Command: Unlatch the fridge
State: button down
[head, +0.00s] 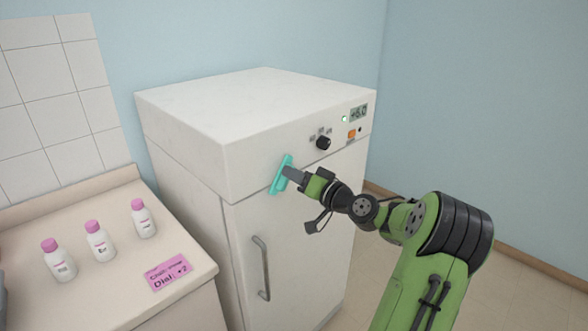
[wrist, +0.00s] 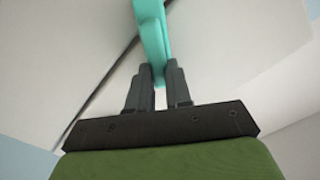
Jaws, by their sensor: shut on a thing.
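The white fridge (head: 292,228) stands against the blue wall with its door closed. A teal latch handle (head: 281,174) sits near the top of the front, over the line between the control panel and the door, and looks tilted in the head view. My gripper (head: 290,173) reaches it from the right and is shut on it. In the wrist view the teal latch (wrist: 153,40) runs down between the two dark fingers of my gripper (wrist: 157,76). The fingertips hide part of the latch.
A grey door handle (head: 262,268) is below the latch. A black dial (head: 323,143) and a display (head: 359,112) are on the panel. Several pink-capped bottles (head: 98,241) and a pink note (head: 168,272) are on the counter at left. Floor at right is clear.

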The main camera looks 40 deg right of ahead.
jog(key=shift+d+f+m+p, duration=0.1)
jog(key=shift+f+m+p, duration=0.15)
jog(key=shift+m+p, duration=1.25)
jog(key=shift+d+f+m+p, duration=0.2)
jog(key=shift+m+p, duration=0.8)
jog(key=shift+m, duration=0.95)
jog(key=shift+d+f+m+p, duration=0.1)
jog(key=shift+f+m+p, duration=0.15)
jog(key=shift+m+p, duration=1.25)
jog(key=shift+f+m, duration=0.1)
jog(key=shift+m, duration=0.45)
jog(key=c, duration=1)
grip_release()
jog(key=shift+c, duration=0.2)
jog(key=s+b, duration=0.1)
jog(key=s, duration=1.4)
jog(key=shift+s+d, duration=0.2)
jog(key=shift+s, duration=0.2)
